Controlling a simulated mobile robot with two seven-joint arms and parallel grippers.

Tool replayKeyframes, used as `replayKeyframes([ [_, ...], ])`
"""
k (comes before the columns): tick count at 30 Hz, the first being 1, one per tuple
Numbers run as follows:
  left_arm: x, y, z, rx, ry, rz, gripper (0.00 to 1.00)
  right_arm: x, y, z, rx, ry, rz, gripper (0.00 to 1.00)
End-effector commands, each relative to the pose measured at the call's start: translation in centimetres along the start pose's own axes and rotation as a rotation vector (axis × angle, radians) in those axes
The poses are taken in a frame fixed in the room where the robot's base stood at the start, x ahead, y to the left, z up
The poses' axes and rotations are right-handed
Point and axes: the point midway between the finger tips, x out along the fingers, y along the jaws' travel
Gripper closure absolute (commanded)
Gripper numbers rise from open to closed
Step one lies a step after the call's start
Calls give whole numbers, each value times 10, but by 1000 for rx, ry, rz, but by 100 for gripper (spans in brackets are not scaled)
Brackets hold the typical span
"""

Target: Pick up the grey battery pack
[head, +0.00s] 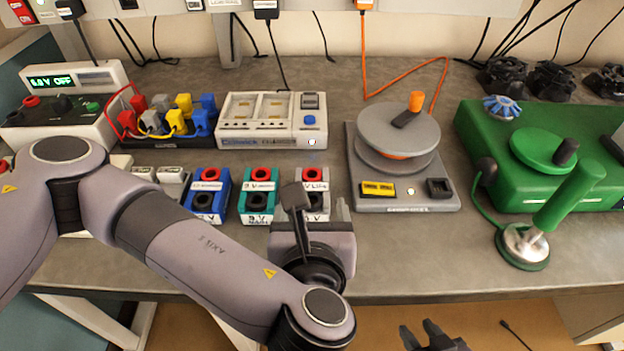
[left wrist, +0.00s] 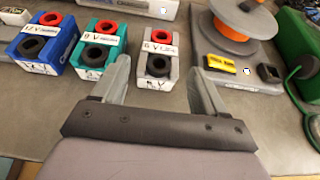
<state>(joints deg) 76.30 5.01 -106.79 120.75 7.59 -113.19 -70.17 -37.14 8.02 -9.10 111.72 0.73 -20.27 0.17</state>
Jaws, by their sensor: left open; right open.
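The grey battery pack (head: 323,188) stands on the bench, at the right end of a row with a blue and a teal pack. It has a red and a black terminal and shows in the left wrist view (left wrist: 172,72). My left gripper (head: 312,214) is open and empty at the pack's near side, partly covering it in the head view. In the left wrist view its fingers (left wrist: 160,82) point toward the pack, one on each side; contact cannot be told. My right gripper (head: 435,338) is open and empty at the bottom, beyond the bench's front edge.
The teal pack (head: 260,192) stands close left of the grey one, with the blue pack (head: 207,193) beyond. A charger (head: 270,140) is behind. A grey spool stand (head: 405,207) is to the right, then a green machine (head: 470,130).

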Motion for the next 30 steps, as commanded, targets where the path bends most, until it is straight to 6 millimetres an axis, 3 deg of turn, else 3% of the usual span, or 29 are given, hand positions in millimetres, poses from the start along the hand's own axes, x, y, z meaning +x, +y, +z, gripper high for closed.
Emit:
replayKeyframes([
  [15, 61, 1, 0, 0, -1, 3, 28, -6, -1, -5, 1, -4, -1, 57],
  [24, 67, 0, 0, 0, -1, 1, 28, -5, -1, -5, 1, -4, -1, 57],
  [25, 67, 0, 0, 0, -1, 1, 31, -5, -1, -5, 1, -4, -1, 57],
  [29, 67, 0, 0, 0, 0, 0, 73, -5, -1, -5, 1, -4, -1, 57],
  [30, 67, 0, 0, 0, 0, 0, 80, -5, -1, -5, 1, -4, -1, 57],
])
